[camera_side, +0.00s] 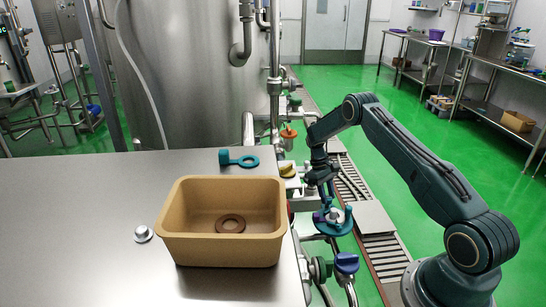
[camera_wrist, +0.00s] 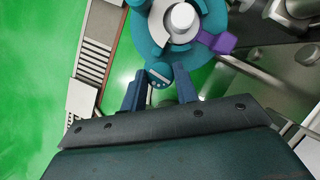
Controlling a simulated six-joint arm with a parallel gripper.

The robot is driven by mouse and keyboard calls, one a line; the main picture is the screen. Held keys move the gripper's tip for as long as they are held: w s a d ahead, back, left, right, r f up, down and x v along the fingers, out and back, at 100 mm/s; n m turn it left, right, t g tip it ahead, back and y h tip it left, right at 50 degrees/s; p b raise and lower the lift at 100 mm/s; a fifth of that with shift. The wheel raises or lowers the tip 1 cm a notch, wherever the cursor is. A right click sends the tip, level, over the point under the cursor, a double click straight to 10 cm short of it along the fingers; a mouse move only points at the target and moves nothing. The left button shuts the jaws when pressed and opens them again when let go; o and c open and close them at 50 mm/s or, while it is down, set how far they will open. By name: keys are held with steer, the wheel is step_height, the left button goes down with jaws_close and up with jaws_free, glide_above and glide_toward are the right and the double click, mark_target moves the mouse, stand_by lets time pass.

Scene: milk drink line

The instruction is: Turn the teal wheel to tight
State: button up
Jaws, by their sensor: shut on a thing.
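The teal wheel (camera_side: 347,226) sits on the pipework right of the steel table, with a pale hub at its centre. In the wrist view the teal wheel (camera_wrist: 146,38) fills the top middle, around a white round stem end (camera_wrist: 182,17). A purple tab (camera_wrist: 217,42) sticks out at its right side. My gripper (camera_wrist: 159,80) has its two blue fingers on either side of a small teal knob (camera_wrist: 158,70) at the wheel's near rim, shut on it. In the side view my gripper (camera_side: 325,199) comes down onto the wheel from above. I cannot read any tight mark.
A tan bin (camera_side: 222,251) with a brown ring (camera_side: 230,223) inside stands on the table (camera_side: 80,220). A teal ring-ended piece (camera_side: 240,159) and a silver knob (camera_side: 143,234) lie nearby. A blue knob (camera_side: 346,262) and an orange one (camera_side: 288,133) flank the wheel along the pipes.

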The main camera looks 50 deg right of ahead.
steer(key=m+y, duration=0.1)
steer(key=m, duration=0.2)
steer(key=shift+d+m+t, duration=0.15)
steer(key=shift+m+t, duration=0.15)
steer(key=m, duration=0.2)
steer(key=m+t+y, duration=0.1)
steer(key=m, duration=0.1)
steer(key=shift+s+d+y, duration=0.1)
steer(key=shift+s+y, duration=0.05)
steer(key=shift+y, duration=0.15)
steer(key=m, duration=0.2)
steer(key=m+t, duration=0.1)
steer(key=m, duration=0.1)
steer(key=shift+s+m+t+y, duration=0.1)
steer(key=shift+m+t+y, duration=0.2)
steer(key=shift+m+y, duration=0.1)
steer(key=shift+m+t, duration=0.7)
steer(key=shift+m, duration=1.1)
steer(key=o, duration=1)
steer(key=v, duration=1.4)
steer(key=shift+s+d+f, duration=0.1)
steer(key=shift+s+d, duration=0.05)
steer(key=shift+d, duration=0.05)
